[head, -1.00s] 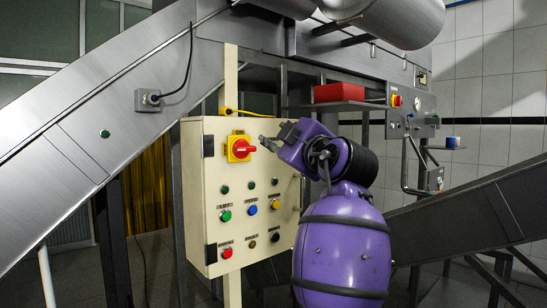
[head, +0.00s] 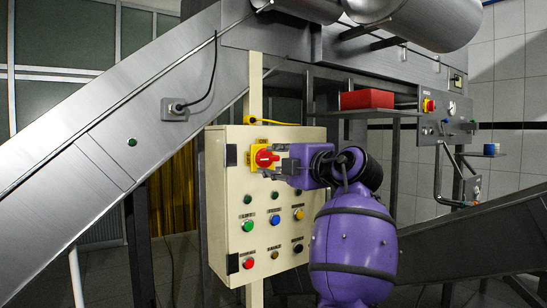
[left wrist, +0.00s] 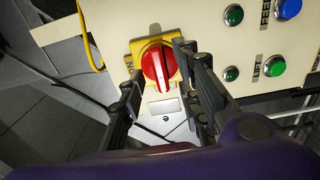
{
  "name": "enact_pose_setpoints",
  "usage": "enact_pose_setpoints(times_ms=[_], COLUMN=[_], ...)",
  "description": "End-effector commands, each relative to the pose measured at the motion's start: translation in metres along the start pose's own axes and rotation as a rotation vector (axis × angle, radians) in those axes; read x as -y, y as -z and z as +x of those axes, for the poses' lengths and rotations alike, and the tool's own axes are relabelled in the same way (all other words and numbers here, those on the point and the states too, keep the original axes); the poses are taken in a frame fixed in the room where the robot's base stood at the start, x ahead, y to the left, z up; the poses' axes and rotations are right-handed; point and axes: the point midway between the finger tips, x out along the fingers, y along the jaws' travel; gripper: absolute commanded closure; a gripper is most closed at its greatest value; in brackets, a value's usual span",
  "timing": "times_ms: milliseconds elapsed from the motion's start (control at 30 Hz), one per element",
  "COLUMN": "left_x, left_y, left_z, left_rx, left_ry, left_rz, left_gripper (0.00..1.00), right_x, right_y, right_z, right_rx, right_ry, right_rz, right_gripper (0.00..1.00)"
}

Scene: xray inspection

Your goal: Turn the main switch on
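The main switch is a red rotary knob (head: 265,158) on a yellow plate, at the upper left of a cream control box (head: 229,200). In the left wrist view the red knob (left wrist: 156,68) shows near the centre. My left gripper (head: 277,160) is right at the knob, coming from the right in the head view. In the left wrist view its two black fingers (left wrist: 154,58) are apart, one on each side of the knob. I cannot tell whether they touch it. My right gripper is not in view.
Green, blue, yellow, red and black buttons (head: 274,221) fill the box front below the switch. A yellow cable (head: 275,122) runs over the box top. A metal conveyor chute (head: 120,110) slopes at left. A red tray (head: 368,99) sits on a shelf behind my arm.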

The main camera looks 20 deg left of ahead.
Motion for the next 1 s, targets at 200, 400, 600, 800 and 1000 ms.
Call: enact_pose_setpoints(times_ms=[200,400,600,800,1000], left_x=[0.0003,0.0009,0.0007,0.0009,0.0006], left_y=[-0.0007,-0.0007,-0.0006,-0.0006,-0.0003], left_z=[0.0115,0.0117,0.0115,0.0114,0.0116], left_rx=[0.002,0.002,0.002,0.002,0.002], left_ry=[0.000,0.000,0.000,0.001,0.001], left_rz=[0.001,0.001,0.001,0.001,0.026], left_gripper=[0.69,0.69,0.95,1.00,1.00], right_x=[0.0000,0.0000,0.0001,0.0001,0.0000], right_y=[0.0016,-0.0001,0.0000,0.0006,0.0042], right_z=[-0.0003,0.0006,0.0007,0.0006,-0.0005], right_rx=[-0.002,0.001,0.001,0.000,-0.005], right_ry=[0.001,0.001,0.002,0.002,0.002], right_rz=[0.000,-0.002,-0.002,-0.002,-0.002], right_gripper=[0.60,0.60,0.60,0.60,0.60])
